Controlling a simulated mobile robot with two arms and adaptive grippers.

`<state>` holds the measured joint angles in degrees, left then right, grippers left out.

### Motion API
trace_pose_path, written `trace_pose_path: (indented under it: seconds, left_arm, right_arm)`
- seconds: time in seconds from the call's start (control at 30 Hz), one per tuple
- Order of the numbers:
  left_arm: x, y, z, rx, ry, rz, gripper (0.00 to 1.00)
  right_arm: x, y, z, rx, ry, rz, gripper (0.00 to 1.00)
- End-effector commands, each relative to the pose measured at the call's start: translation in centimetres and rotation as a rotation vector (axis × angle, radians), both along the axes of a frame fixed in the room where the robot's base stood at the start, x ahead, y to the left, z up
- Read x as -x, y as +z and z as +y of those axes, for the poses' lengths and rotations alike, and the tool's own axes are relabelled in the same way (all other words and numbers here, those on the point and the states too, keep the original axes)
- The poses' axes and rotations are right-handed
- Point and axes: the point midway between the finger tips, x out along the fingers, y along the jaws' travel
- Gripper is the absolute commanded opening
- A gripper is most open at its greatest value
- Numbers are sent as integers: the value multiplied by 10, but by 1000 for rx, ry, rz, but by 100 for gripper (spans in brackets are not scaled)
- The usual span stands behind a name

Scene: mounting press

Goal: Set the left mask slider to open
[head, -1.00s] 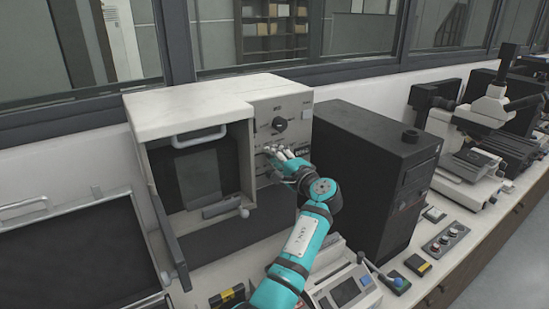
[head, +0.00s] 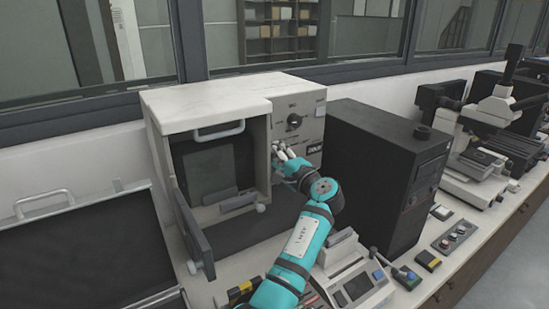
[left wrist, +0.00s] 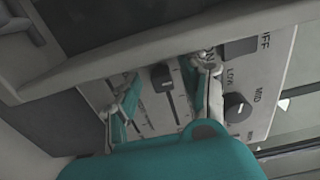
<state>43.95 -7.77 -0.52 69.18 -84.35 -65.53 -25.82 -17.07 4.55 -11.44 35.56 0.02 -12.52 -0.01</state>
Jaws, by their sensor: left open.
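In the head view, my left gripper (head: 281,154) is at the right front panel of the white press cabinet (head: 208,104), below a round black knob (head: 294,121). In the left wrist view, my left gripper (left wrist: 168,82) is open, with its fingers apart. Between them a black slider knob (left wrist: 161,77) stands on the control panel (left wrist: 146,118), at one end of a dark slot. I cannot tell whether a finger touches it. Another slot beside it is partly hidden by the right-hand finger. The slider labels are not readable. My right gripper is not in view.
The cabinet's dark door (head: 193,225) stands open at its left. A black tower unit (head: 388,172) stands close right of the panel.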

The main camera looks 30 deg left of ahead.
Motion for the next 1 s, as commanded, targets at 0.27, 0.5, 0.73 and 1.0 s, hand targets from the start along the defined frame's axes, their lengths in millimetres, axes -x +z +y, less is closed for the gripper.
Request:
trace_pose_path:
  seconds: [0.27,0.5,0.73,1.0]
  left_arm:
    - [21,-2,-33,3,-1,2,44]
    - [36,-1,-56,3,3,1,44]
    - [39,-1,-59,3,4,2,44]
    - [39,-1,-59,2,4,1,44]
  right_arm:
    - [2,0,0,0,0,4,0]
    - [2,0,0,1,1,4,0]
    - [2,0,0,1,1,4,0]
    - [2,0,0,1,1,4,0]
